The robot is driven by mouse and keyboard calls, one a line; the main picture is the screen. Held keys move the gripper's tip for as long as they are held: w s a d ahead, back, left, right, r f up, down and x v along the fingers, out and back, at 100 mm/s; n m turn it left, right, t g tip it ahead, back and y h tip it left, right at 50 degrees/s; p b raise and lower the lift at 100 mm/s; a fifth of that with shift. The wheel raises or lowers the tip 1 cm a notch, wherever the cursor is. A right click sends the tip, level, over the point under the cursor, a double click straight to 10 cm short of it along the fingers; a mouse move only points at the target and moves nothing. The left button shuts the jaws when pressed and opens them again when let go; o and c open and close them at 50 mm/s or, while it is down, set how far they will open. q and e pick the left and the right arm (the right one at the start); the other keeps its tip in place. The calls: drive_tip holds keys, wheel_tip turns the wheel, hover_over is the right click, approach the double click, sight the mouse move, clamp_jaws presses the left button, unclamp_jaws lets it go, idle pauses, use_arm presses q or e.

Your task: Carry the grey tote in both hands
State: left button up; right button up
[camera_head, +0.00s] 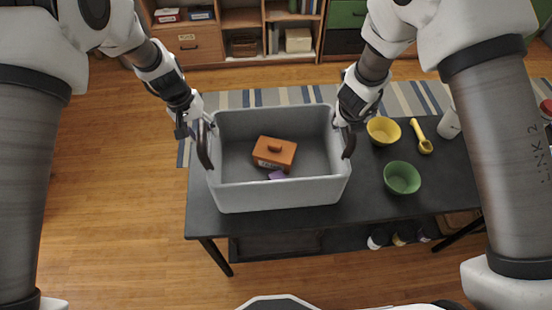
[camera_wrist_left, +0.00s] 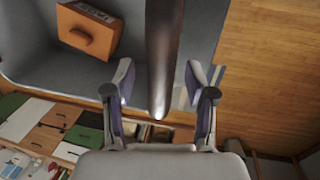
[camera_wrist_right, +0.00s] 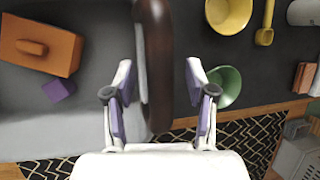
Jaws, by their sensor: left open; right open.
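The grey tote (camera_head: 280,194) stands on the black table, with a dark handle on each side. Inside it lie an orange box with a knob (camera_head: 274,153) and a small purple block (camera_head: 278,175). My left gripper (camera_head: 194,126) is open at the tote's left handle (camera_head: 204,145); in the left wrist view the handle (camera_wrist_left: 163,60) runs between its spread fingers. My right gripper (camera_head: 345,122) is open at the right handle (camera_head: 348,142); in the right wrist view that handle (camera_wrist_right: 155,70) lies between its fingers, with gaps on both sides.
On the black table (camera_head: 370,208), right of the tote, are a yellow bowl (camera_head: 383,130), a green bowl (camera_head: 402,178), a yellow scoop (camera_head: 421,136) and a white cup (camera_head: 449,124). A shelf unit (camera_head: 240,18) stands behind. Wooden floor lies open at left.

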use_arm(q)
drive_tip(key=shift+w+d+f, duration=0.1)
drive_tip(key=shift+f, duration=0.05)
use_arm(e)
drive_tip(key=shift+w+f, duration=0.1)
drive_tip(key=shift+f, duration=0.05)
use_arm(q)
clamp_jaws()
use_arm(e)
clamp_jaws()
